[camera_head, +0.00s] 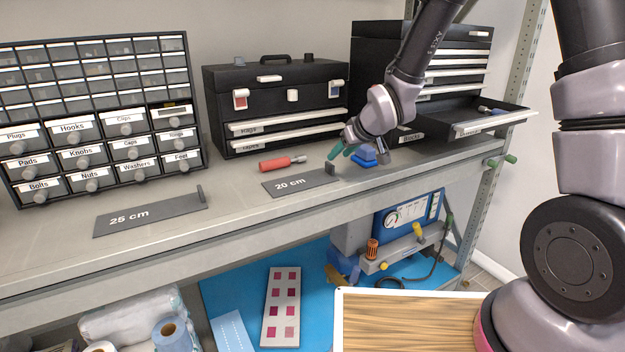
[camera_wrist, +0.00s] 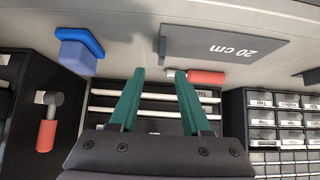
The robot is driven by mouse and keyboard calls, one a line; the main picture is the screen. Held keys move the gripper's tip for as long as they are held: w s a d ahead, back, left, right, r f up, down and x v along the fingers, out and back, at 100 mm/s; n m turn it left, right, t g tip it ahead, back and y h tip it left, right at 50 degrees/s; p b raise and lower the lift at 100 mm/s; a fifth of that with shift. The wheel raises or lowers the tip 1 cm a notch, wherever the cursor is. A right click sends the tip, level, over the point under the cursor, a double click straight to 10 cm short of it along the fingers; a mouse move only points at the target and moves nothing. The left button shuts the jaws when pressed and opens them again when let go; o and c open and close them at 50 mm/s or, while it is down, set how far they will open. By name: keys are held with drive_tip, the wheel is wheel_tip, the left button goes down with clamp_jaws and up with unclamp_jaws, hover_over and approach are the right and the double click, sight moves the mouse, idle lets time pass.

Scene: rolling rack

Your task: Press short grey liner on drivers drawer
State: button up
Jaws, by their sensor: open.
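The short grey liner (camera_head: 300,183), marked 20 cm, lies flat on the shelf with a small upright tab at its right end. It also shows in the wrist view (camera_wrist: 200,42), upside down. My gripper (camera_head: 350,148) hangs over the shelf near the tab end. Its green fingers (camera_wrist: 160,74) are apart with nothing between them, and the liner is clear of them. A drawer (camera_head: 487,122) of the right black cabinet is pulled out, with small items inside; its label is too small to read surely. Whether it is the drivers drawer I cannot tell.
A longer grey liner (camera_head: 150,216), marked 25 cm, lies left on the shelf. A red-handled tool (camera_head: 275,164) lies behind the short liner. A blue block (camera_head: 364,157) stands near my gripper. A black toolbox (camera_head: 277,107) and small-parts cabinet (camera_head: 97,113) line the back.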

sight(330, 163)
drive_tip(key=x, duration=0.8)
drive_tip(key=shift+s, duration=0.2)
clamp_jaws()
idle(1.2)
